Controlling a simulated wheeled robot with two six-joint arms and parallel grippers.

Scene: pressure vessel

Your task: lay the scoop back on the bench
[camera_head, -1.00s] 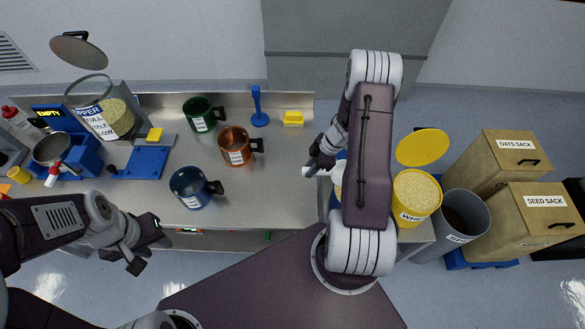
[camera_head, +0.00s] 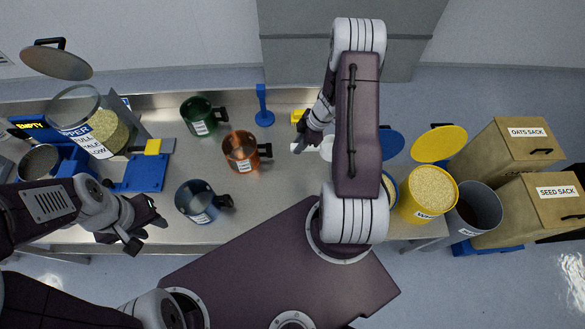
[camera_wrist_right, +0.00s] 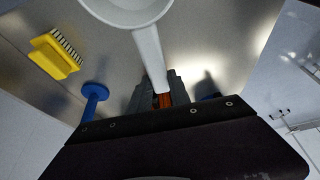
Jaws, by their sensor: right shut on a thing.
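My right gripper (camera_head: 308,143) is shut on the handle of a white scoop (camera_head: 326,148), over the right end of the steel bench (camera_head: 285,185). In the right wrist view the fingers (camera_wrist_right: 158,92) close on the handle, and the scoop's round bowl (camera_wrist_right: 128,10) is cut off by the top edge. A gap between scoop and bench cannot be judged. My left gripper (camera_head: 143,232) is empty and looks open, near the bench's front edge.
Green (camera_head: 200,116), copper (camera_head: 240,152) and blue (camera_head: 195,202) mugs stand on the bench. A blue stand (camera_head: 264,118) and yellow brush (camera_wrist_right: 55,55) are near the scoop. A yellow grain bucket (camera_head: 430,190) stands right. Bare steel lies between mugs and scoop.

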